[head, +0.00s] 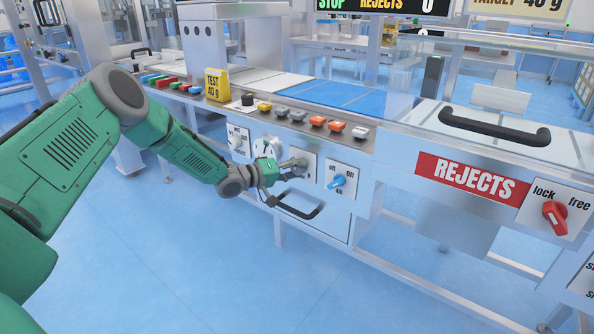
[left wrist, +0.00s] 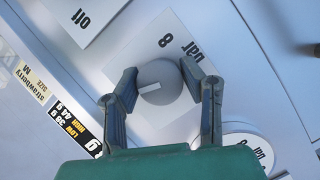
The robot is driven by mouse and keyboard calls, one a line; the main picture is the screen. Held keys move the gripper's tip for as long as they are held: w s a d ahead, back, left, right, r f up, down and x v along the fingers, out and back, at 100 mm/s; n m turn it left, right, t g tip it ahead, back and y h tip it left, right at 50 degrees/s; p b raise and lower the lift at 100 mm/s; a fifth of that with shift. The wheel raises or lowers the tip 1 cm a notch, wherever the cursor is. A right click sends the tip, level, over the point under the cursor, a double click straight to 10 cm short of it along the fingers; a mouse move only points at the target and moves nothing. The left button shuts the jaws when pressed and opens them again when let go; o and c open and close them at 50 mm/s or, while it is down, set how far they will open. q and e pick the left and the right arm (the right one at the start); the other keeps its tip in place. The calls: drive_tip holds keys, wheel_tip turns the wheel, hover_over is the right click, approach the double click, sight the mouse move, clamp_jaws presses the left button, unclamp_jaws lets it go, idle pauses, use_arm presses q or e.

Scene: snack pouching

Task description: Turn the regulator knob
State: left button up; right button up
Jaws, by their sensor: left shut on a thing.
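The regulator knob (left wrist: 158,84) is a round grey knob with a white pointer bar, on a white plate (left wrist: 135,55) marked "8" and "bar". In the left wrist view the pointer lies nearly level. My left gripper (left wrist: 164,90) has one dark finger on each side of the knob and is shut on it. In the head view my green left arm reaches in from the left, and the left gripper (head: 292,166) is at the machine's front panel. There the gripper hides most of the knob. My right gripper is not in view.
A round white gauge (head: 266,147) sits left of the knob. A blue switch (head: 338,182) is to the right, and a black handle (head: 298,209) below. Coloured buttons (head: 318,122) line the ledge above. A red lock/free knob (head: 555,218) is far right.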

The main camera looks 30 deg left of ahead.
use_arm(q)
drive_tip(key=shift+a+f, duration=0.15)
drive_tip(key=shift+a, duration=0.1)
drive_tip(key=o, duration=1.1)
drive_tip(key=shift+o, duration=0.2)
drive_tip(key=shift+s+a, duration=0.1)
drive_tip(key=shift+s, duration=0.15)
drive_tip(key=v, duration=1.1)
drive_tip(key=shift+s+a, duration=0.15)
drive_tip(key=shift+s, duration=0.05)
